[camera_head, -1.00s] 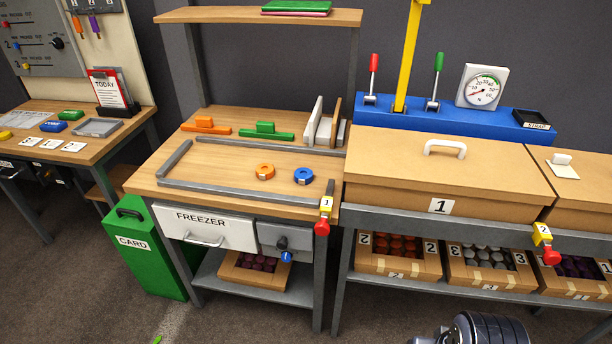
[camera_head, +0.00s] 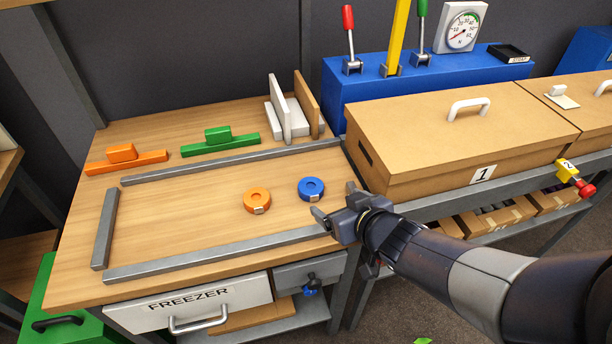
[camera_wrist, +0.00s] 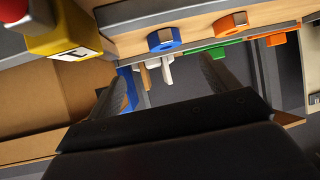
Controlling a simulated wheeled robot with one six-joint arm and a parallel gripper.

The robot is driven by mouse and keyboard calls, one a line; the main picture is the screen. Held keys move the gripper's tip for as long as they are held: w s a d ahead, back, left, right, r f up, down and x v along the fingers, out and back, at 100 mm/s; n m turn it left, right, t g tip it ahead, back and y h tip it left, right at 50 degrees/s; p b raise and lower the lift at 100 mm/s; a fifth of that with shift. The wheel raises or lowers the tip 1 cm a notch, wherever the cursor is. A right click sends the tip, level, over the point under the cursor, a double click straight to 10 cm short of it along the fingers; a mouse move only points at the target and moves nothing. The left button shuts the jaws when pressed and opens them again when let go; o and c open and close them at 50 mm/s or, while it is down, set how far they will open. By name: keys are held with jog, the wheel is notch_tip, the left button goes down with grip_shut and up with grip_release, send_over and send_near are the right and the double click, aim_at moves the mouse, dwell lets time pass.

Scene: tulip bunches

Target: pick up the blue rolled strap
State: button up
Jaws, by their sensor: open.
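The blue rolled strap (camera_head: 311,189) lies flat on the wooden bench top, inside the grey rail frame, with a pale tag at its near edge. In the wrist view the blue rolled strap (camera_wrist: 164,40) shows at the top, beyond the fingers. An orange rolled strap (camera_head: 257,199) lies just to its left, apart from it. My gripper (camera_head: 334,202) is open and empty. It is just right of and nearer than the blue strap, by the front right corner of the frame. Its height above the bench is hard to tell.
Grey rails (camera_head: 215,256) border the work area. Orange (camera_head: 126,160) and green (camera_head: 219,141) handled blocks and upright boards (camera_head: 290,105) stand behind. A large box marked 1 (camera_head: 430,140) stands close on the right. The bench top left of the straps is clear.

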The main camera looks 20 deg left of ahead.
aim_at(311, 186)
jog(key=b+x, duration=0.1)
jog(key=x, duration=0.1)
jog(key=b+x, duration=0.1)
jog(key=x, duration=0.2)
jog(key=shift+a, duration=0.5)
jog(key=shift+r+b+x, duration=0.15)
jog(key=shift+b+x, duration=0.1)
jog(key=shift+x, duration=1.2)
jog(key=shift+r+b+x, duration=0.2)
jog(key=shift+b+x, duration=0.05)
jog(key=shift+x, duration=1.2)
jog(key=shift+w+a, duration=0.15)
jog(key=shift+c, duration=0.4)
jog(key=c, duration=1)
